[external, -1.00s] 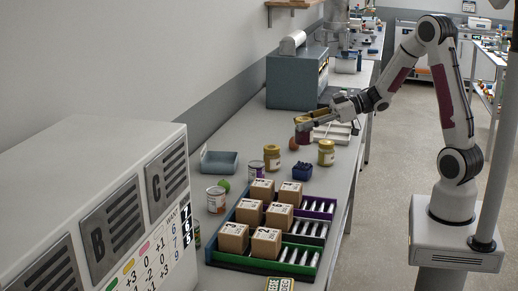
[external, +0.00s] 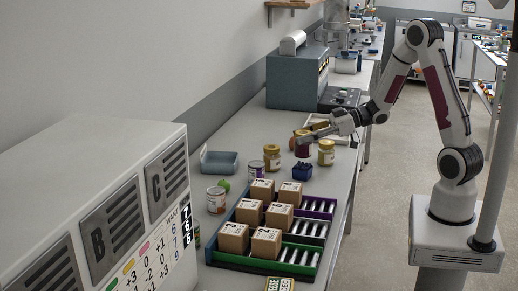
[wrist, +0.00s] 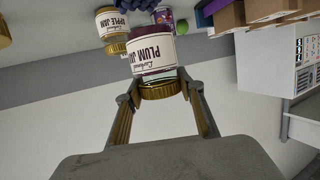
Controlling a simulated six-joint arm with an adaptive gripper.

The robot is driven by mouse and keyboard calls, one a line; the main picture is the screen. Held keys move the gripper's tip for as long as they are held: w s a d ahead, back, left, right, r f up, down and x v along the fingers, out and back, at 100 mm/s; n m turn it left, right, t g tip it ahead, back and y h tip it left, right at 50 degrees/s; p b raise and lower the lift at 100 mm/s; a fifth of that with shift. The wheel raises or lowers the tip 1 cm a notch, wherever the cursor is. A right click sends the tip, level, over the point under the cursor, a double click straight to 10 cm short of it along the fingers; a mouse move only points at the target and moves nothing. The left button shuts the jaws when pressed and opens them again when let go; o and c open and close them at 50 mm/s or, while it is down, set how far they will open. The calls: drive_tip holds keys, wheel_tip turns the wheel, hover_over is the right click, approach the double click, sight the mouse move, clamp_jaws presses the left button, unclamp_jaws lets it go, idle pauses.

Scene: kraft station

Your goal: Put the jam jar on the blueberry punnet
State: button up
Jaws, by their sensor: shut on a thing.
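The plum jam jar (wrist: 155,50), with a dark body, white label and gold lid, is held by the lid between the fingers of my gripper (wrist: 158,90) in the wrist view. In the external view the jar (external: 302,150) hangs under my gripper (external: 309,138), and its gap to the table is hard to judge. The blueberry punnet (external: 302,173), small and dark blue, stands on the table in front of the held jar, apart from it. Part of the punnet shows at the top of the wrist view (wrist: 213,7).
Yellow-lidded jars stand left (external: 272,160) and right (external: 326,153) of the held jar. A rack (external: 316,206) with several cardboard boxes lies nearer the camera. A blue-grey tray (external: 219,163) is at left. A pale tray (external: 345,137) lies behind my gripper.

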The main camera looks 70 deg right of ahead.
drive_tip(key=shift+f, duration=1.55)
drive_tip(key=shift+f, duration=0.15)
drive_tip(key=o, duration=1.4)
drive_tip(key=shift+v, duration=0.85)
drive_tip(key=v, duration=1)
drive_tip(key=shift+s, duration=0.15)
drive_tip(key=shift+d, duration=0.1)
